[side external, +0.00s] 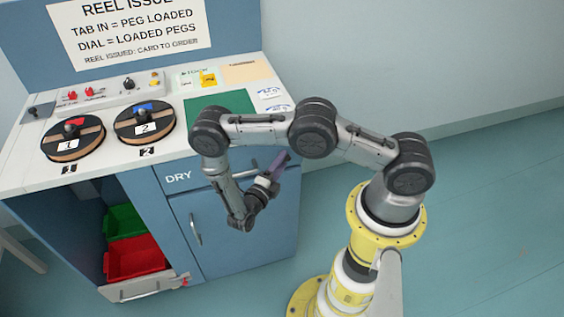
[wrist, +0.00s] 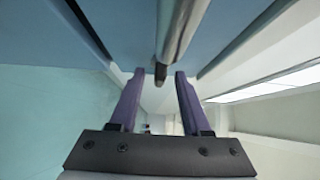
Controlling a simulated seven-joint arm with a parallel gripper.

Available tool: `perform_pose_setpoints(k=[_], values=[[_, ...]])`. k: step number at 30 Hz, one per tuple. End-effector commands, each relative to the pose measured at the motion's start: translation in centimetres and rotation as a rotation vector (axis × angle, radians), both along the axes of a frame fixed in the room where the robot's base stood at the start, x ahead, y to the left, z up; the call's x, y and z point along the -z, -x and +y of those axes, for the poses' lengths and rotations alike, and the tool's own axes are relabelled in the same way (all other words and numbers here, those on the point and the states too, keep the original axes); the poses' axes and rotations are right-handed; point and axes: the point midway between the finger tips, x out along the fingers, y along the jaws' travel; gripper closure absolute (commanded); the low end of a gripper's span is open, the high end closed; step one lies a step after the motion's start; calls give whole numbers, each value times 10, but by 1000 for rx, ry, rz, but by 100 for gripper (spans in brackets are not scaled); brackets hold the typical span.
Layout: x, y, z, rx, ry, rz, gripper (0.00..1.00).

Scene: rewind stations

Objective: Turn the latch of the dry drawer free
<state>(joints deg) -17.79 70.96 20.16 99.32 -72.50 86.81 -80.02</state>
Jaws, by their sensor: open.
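The dry drawer (side external: 178,177) is the blue front marked DRY under the counter in the side view. It looks shut, and my arm hides part of its front. My gripper (side external: 283,158) is at the right part of that front, with its purple fingers pointing up and to the right. In the wrist view my gripper (wrist: 160,76) is open. A grey metal bar (wrist: 182,30) with a dark tip comes down from the top, its tip between or just beyond the fingertips. I cannot tell whether this bar is the latch or a handle, or whether the fingers touch it.
A blue door with an upright handle (side external: 195,229) is below the drawer. An open bay at left holds a green bin (side external: 124,222) and a red bin (side external: 135,258). Two reels, marked 1 (side external: 72,140) and 2 (side external: 144,123), sit on the counter (side external: 100,172). Floor at right is clear.

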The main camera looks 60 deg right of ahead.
Motion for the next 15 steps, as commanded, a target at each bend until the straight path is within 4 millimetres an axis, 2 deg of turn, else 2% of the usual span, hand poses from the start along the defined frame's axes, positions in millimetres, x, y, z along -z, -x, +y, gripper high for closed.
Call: perform_pose_setpoints(k=[11, 15], values=[[0, 0, -7, 0, 0, 1, 52], [0, 0, -7, 0, 0, 1, 74]])
